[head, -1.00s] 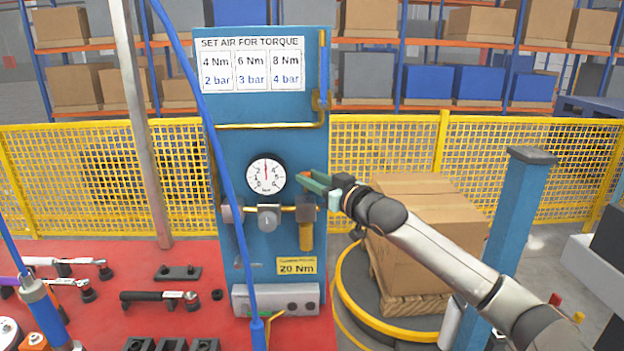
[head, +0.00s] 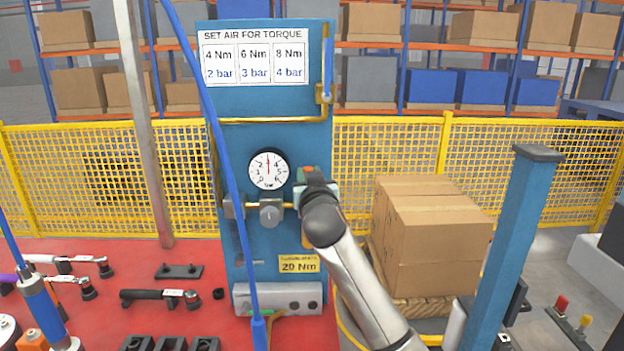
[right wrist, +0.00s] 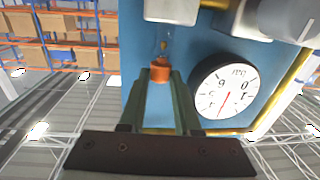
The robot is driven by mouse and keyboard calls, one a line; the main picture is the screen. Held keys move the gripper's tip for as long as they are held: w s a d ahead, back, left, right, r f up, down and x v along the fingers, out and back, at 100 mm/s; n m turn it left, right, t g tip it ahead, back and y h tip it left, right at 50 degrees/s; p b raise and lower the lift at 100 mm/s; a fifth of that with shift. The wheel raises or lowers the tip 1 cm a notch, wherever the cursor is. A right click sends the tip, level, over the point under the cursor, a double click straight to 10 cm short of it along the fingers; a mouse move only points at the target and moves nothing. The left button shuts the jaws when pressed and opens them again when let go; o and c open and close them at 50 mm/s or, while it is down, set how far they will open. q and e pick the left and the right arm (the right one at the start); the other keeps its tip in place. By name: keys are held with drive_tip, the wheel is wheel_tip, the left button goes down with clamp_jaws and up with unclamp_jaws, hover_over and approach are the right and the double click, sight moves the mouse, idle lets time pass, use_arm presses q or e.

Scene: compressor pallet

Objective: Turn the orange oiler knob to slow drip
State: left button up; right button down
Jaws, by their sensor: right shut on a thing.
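The orange oiler knob (right wrist: 160,70) is between the fingertips of my right gripper (right wrist: 160,76) in the right wrist view, where the scene appears upside down. The gripper is shut on it. In the head view my right gripper (head: 311,178) is at the blue panel (head: 264,100), just right of the pressure gauge (head: 268,170). There my wrist hides most of the oiler below the knob; only a bit of its amber bowl (head: 306,240) shows. The knob's exact setting cannot be read. My left gripper is not in view.
A grey regulator knob (head: 270,212) sits below the gauge. A blue hose (head: 222,150) hangs in front of the panel. Tools lie on the red table (head: 130,265) at left. Cartons (head: 435,235) on a pallet and a blue post (head: 512,245) stand at right.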

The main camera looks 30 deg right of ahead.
drive_tip(key=shift+w+a+f+m+g+h+b, duration=0.15)
drive_tip(key=shift+m+g+h+b, duration=0.35)
drive_tip(key=shift+h, duration=0.3)
drive_tip(key=shift+a+r+m+g+h+b, duration=0.1)
drive_tip(key=shift+m+g+h+b, duration=0.2)
drive_tip(key=shift+m+g+h, duration=0.35)
drive_tip(key=shift+m+h, duration=0.25)
drive_tip(key=shift+h, duration=0.1)
drive_tip(key=c, duration=0.9)
unclamp_jaws()
drive_tip(key=b+v, duration=0.2)
drive_tip(key=v, duration=1)
drive_tip(key=shift+s+b, duration=0.2)
drive_tip(key=shift+b, duration=0.1)
drive_tip(key=shift+a, duration=0.15)
